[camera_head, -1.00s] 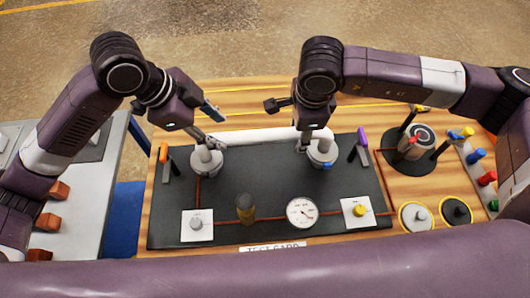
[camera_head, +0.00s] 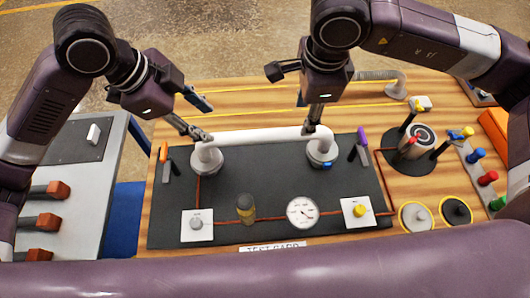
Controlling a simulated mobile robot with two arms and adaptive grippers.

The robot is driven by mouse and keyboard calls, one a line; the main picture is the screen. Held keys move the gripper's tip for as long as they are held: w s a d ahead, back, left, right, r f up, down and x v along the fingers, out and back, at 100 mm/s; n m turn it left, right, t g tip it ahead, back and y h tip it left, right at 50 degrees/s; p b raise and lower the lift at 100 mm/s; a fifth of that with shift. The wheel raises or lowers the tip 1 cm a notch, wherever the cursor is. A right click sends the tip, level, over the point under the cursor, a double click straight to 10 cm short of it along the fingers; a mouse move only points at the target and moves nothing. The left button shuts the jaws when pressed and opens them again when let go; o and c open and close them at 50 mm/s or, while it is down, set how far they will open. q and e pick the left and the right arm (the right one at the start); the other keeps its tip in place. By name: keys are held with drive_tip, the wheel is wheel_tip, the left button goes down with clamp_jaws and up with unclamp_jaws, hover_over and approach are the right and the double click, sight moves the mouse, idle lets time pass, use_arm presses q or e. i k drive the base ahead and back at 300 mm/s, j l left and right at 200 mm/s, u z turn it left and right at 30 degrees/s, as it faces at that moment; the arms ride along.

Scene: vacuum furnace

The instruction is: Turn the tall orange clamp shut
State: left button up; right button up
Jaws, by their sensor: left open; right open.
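The tall orange clamp (camera_head: 164,155), an upright orange-tipped lever on a dark stem, stands on the left of the black board, beside the grey left flange (camera_head: 207,158). My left gripper (camera_head: 202,118) is open and empty, its fingers spread above and behind that flange, up and right of the clamp and apart from it. My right gripper (camera_head: 312,110) is open above the right flange (camera_head: 321,150), near the right end of the white pipe (camera_head: 262,137). I cannot tell whether it touches the pipe.
A purple-tipped lever (camera_head: 362,140) stands right of the right flange. The black board (camera_head: 275,175) carries a gauge (camera_head: 303,212), a yellow knob (camera_head: 359,210) and a dark cylinder (camera_head: 245,208). A grey post unit (camera_head: 416,142) stands at right. Red-handled levers (camera_head: 54,190) sit at far left.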

sight(166, 159)
drive_tip(key=k, duration=2)
